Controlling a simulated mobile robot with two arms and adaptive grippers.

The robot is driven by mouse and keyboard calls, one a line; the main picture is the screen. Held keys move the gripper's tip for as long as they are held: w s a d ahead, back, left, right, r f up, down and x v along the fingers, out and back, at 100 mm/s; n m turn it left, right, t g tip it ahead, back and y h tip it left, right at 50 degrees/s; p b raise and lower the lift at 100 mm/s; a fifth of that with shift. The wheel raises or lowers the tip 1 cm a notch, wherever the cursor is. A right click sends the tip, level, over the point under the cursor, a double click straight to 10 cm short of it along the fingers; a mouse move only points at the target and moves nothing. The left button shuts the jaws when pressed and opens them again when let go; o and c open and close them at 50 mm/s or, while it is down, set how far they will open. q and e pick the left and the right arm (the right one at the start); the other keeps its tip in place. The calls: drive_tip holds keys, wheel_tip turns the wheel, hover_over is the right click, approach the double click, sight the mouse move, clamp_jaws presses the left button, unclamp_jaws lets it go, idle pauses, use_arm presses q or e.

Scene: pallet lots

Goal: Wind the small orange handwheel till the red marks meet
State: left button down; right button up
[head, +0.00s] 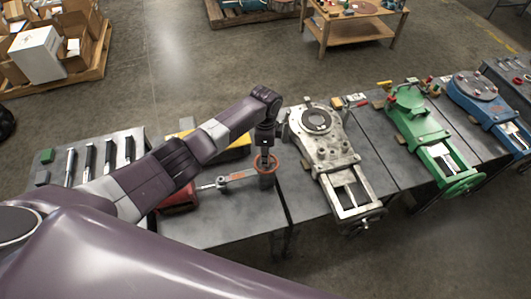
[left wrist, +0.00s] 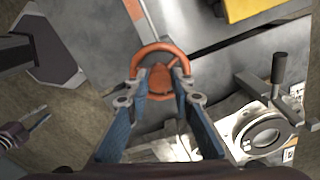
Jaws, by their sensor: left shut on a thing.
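The small orange handwheel (head: 275,169) sits on a dark upright fitting near the right end of the near bench. In the left wrist view its orange rim (left wrist: 152,47) and hub show between the fingers. My left gripper (head: 266,154) points down onto the wheel from above. Its two blue fingers (left wrist: 160,84) are shut on the wheel, one tip at each side. A grey bar with an orange-red part (head: 238,176) runs left from the fitting. I cannot make out the red marks. My right gripper is not in view.
A grey-white machine (head: 322,145) stands close to the right of the wheel, with green (head: 421,130) and blue (head: 484,103) machines beyond. A yellow block (head: 236,151) lies behind my arm. Several dark tools (head: 90,158) lie at the bench's left.

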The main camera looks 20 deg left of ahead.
use_arm(q)
drive_tip(key=n+p, duration=0.1)
drive_tip(key=n, duration=0.3)
drive_tip(key=shift+r+n+p, duration=0.15)
drive_tip(key=shift+n+p, duration=0.15)
drive_tip(key=shift+p, duration=0.1)
drive_tip(key=n+p, duration=0.1)
drive_tip(key=n, duration=0.4)
drive_tip(key=shift+p, duration=0.4)
drive_tip(key=n+p, duration=0.1)
drive_tip(key=n, duration=0.4)
drive_tip(key=shift+d+n, duration=0.1)
drive_tip(key=shift+n, duration=0.3)
drive_tip(key=n, duration=0.5)
drive_tip(key=shift+d+p, duration=0.1)
drive_tip(key=shift+p, duration=0.3)
drive_tip(key=n, duration=1.1)
drive_tip(key=shift+w, duration=0.15)
drive_tip(key=n, duration=0.5)
drive_tip(key=shift+n, duration=0.4)
drive_tip(key=n+b, duration=0.1)
drive_tip(key=n, duration=0.4)
drive_tip(key=shift+w, duration=0.1)
drive_tip(key=shift+n, duration=0.4)
